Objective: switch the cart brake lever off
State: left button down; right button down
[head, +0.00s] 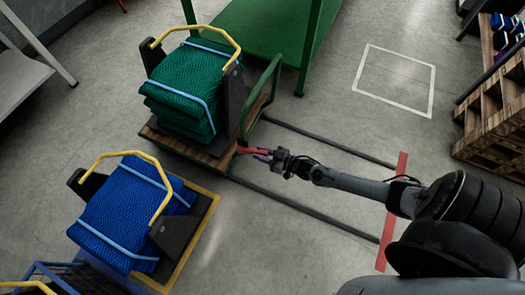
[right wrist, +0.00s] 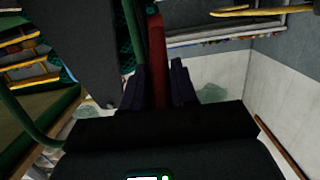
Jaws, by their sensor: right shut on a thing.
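The cart (head: 170,147) has a wooden deck and a green push handle (head: 263,95), and it carries a bundle of green net (head: 185,85). The brake lever (head: 245,150) is red and stands at the cart's near right corner. My right gripper (head: 262,153) is at the lever, its fingers shut on it. In the right wrist view the red lever (right wrist: 157,60) rises between the two dark fingers of my gripper (right wrist: 158,85). The lever's lower end is hidden behind the gripper body. My left gripper is not in view.
A blue net bundle (head: 125,215) sits on a yellow-edged pallet (head: 205,220) at the lower left. Two dark floor rails (head: 300,205) run from the cart to a red floor bar (head: 393,215). A green table (head: 265,30) stands behind. Wooden pallets (head: 495,115) stand at right.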

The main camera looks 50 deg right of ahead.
aim_at(255, 150)
jog(key=r+g+p, duration=0.1)
jog(key=p, duration=0.2)
jog(key=w+r+g+p, duration=0.1)
jog(key=p, duration=0.2)
jog(key=w+r+g+h+p, duration=0.1)
jog(key=g+p, duration=0.1)
jog(key=p, duration=0.1)
jog(key=shift+a+r+p, duration=0.35)
jog(key=shift+r+p, duration=0.05)
jog(key=shift+w+a+r+g+h+p, duration=0.1)
jog(key=shift+w+g+h+p, duration=0.25)
jog(key=shift+p, duration=0.4)
jog(key=shift+g, duration=0.25)
jog(key=c, duration=1)
grip_release()
jog(key=shift+o, duration=0.2)
